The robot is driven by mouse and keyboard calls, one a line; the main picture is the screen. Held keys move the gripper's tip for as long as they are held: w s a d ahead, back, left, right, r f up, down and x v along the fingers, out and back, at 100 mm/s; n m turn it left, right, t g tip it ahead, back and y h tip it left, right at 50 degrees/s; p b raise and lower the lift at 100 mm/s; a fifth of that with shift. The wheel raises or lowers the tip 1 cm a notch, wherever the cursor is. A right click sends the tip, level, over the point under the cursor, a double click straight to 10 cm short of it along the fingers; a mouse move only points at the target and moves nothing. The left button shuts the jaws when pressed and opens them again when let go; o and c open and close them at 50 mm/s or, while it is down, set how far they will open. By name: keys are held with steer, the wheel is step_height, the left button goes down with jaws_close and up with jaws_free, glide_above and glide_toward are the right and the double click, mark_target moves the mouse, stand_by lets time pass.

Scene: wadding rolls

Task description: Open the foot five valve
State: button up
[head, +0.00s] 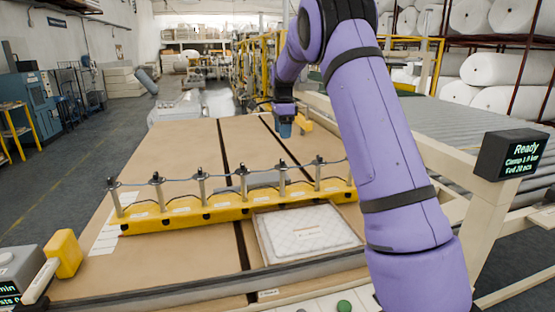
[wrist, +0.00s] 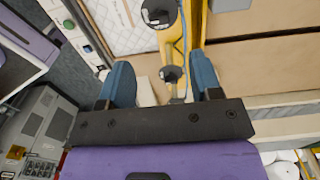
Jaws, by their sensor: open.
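A yellow clamp bar (head: 225,213) lies across the table, with several upright metal feet with dark tops joined by a thin line. White labels on the bar are too small to read, so I cannot tell which is foot five. My gripper (head: 285,122) is beyond the bar, above the table, with blue fingers. In the wrist view my gripper (wrist: 163,74) is open and empty. A round dark valve top (wrist: 170,73) shows between its fingers and another (wrist: 159,12) shows farther up, both along the yellow bar (wrist: 178,50). I cannot tell the gap to them.
A white quilted pad (head: 305,232) lies in a frame at the near side of the bar. A "Ready" display (head: 511,154) stands at the right. A yellow block (head: 64,253) is at the near left. The brown table top (head: 170,150) is mostly clear beyond the bar.

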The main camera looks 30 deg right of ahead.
mark_target(282, 160)
step_height(282, 160, down, 10)
steer(key=shift+f, duration=0.25)
stand_by(0.4)
steer(key=c, duration=0.9)
